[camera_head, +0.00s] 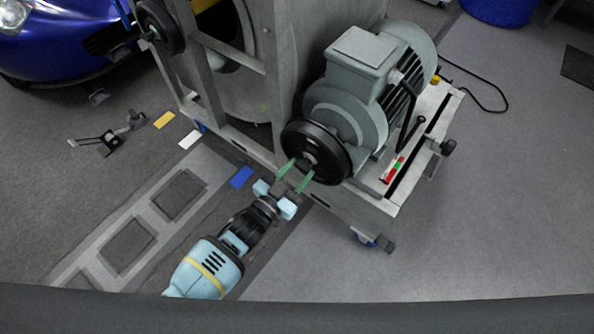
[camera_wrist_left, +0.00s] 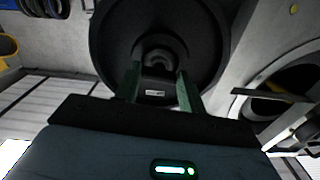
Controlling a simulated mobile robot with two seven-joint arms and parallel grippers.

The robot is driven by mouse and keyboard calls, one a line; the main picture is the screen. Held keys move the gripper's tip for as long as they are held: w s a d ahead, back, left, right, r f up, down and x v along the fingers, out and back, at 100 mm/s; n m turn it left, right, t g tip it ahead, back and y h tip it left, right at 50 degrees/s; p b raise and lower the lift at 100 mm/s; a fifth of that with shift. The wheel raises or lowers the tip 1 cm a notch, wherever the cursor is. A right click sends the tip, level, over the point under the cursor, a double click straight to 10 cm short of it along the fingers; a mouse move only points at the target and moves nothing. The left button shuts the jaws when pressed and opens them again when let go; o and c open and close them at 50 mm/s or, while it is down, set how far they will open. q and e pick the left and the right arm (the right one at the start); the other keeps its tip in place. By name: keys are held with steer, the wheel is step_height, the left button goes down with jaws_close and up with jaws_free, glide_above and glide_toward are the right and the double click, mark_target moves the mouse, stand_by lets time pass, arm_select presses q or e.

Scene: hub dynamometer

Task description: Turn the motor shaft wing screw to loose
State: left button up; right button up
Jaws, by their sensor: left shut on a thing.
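The grey motor (camera_head: 368,95) sits on a wheeled stand, with a black pulley wheel (camera_head: 333,165) on its shaft end. The wing screw (camera_head: 308,159) is a small dark part at the wheel's middle; it also shows in the left wrist view (camera_wrist_left: 154,88), between the fingers. My left gripper (camera_head: 296,172) comes in from below, its green fingertips at the wheel's centre. In the left wrist view the left gripper (camera_wrist_left: 158,88) is shut on the wing screw, one finger on each side. The screw's wings are largely hidden. My right gripper is not in view.
The motor stand (camera_head: 385,205) has a grey frame with castors, a black lever and a red-green label strip. A tall grey frame (camera_head: 205,75) stands left of the motor. A blue car (camera_head: 55,40) is at upper left.

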arm_select(q)
steer(key=shift+n, duration=0.7)
steer(key=o, duration=1)
steer(key=p+v, duration=0.1)
steer(key=v, duration=0.7)
steer(key=shift+p, duration=0.3)
